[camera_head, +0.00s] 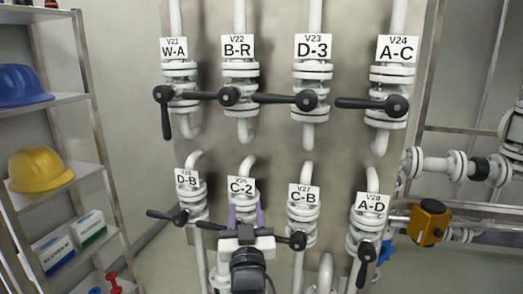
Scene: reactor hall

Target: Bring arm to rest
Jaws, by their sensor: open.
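My gripper (246,215) is at the lower middle, in front of the valve labelled V26 C-2 (242,186). Its two purple fingers stand apart on either side of the lower part of that valve's body. It is open, and I see nothing held between the fingers. My dark wrist is below it at the bottom edge. The gripper hides most of the V26 valve's lower body and its handle hub. A black bar (211,226) shows just left of the gripper. Whether the fingers touch the valve cannot be told.
Labelled valves with black handles surround the gripper: V25 D-B (189,196) left, V27 C-B (302,214) right, V28 A-D (366,228) farther right. Another row is above. A shelf (60,103) with blue (20,86) and yellow helmets (38,170) stands left. An orange box (428,222) is right.

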